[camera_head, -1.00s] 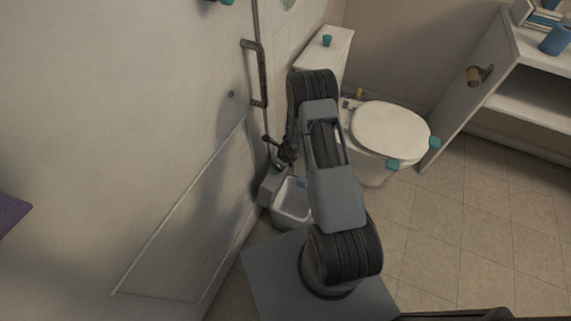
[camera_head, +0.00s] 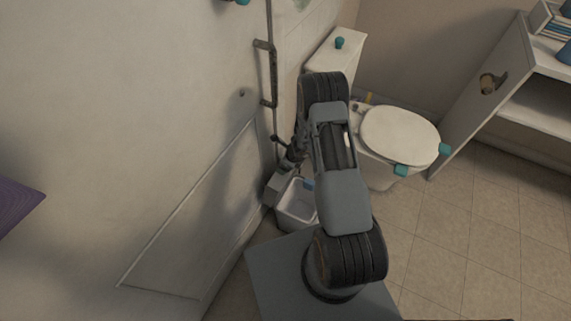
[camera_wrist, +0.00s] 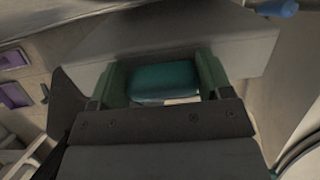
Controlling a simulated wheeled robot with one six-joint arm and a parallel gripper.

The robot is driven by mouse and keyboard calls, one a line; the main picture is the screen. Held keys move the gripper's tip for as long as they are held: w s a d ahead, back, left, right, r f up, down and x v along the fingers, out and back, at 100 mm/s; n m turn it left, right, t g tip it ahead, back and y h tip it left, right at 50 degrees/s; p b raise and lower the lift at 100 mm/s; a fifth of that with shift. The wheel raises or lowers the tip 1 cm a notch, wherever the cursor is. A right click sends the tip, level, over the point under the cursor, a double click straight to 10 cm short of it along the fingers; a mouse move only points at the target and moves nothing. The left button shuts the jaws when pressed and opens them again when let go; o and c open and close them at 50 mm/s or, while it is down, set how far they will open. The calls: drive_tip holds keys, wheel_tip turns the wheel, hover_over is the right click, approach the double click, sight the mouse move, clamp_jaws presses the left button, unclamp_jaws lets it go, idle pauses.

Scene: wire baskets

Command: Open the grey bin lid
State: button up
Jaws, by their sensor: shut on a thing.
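The grey bin (camera_head: 297,212) stands on the floor by the left wall, left of my arm. Its inside shows from above, and its grey lid (camera_head: 275,188) stands raised at the bin's left side. My gripper (camera_head: 284,168) is at the lid, partly hidden by my arm. In the wrist view the lid is a broad grey panel (camera_wrist: 215,40) with a teal handle (camera_wrist: 165,82). My gripper (camera_wrist: 163,88) has its green fingers on either side of that handle and is shut on it. A small blue thing (camera_head: 309,184) shows at the bin's rim.
The toilet (camera_head: 400,135) with its lid down is to the right of my arm. A shelf unit (camera_head: 490,90) stands at the far right. The tiled floor (camera_head: 480,220) at the right is clear.

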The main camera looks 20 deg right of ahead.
drive_tip(key=shift+s+a+f, duration=0.1)
drive_tip(key=shift+a+f, duration=0.05)
drive_tip(key=o, duration=1.1)
drive_tip(key=shift+o, duration=0.9)
drive_tip(key=shift+d, duration=0.2)
drive_tip(key=shift+d+r+p, duration=0.15)
drive_tip(key=shift+r+p, duration=1.15)
drive_tip(key=shift+r, duration=0.5)
drive_tip(key=shift+w+a+r+p+v, duration=0.2)
drive_tip(key=shift+w+a+p+v, duration=0.1)
drive_tip(key=shift+p+v, duration=1.5)
drive_tip(key=shift+w+a+r+p+v, duration=0.15)
drive_tip(key=shift+w+a+p+v, duration=0.2)
drive_tip(key=shift+p+v, duration=1.4)
drive_tip(key=shift+w+a+r+p+v, duration=0.25)
drive_tip(key=shift+p+v, duration=0.75)
drive_tip(key=shift+v, duration=1.55)
drive_tip(key=shift+w, duration=0.1)
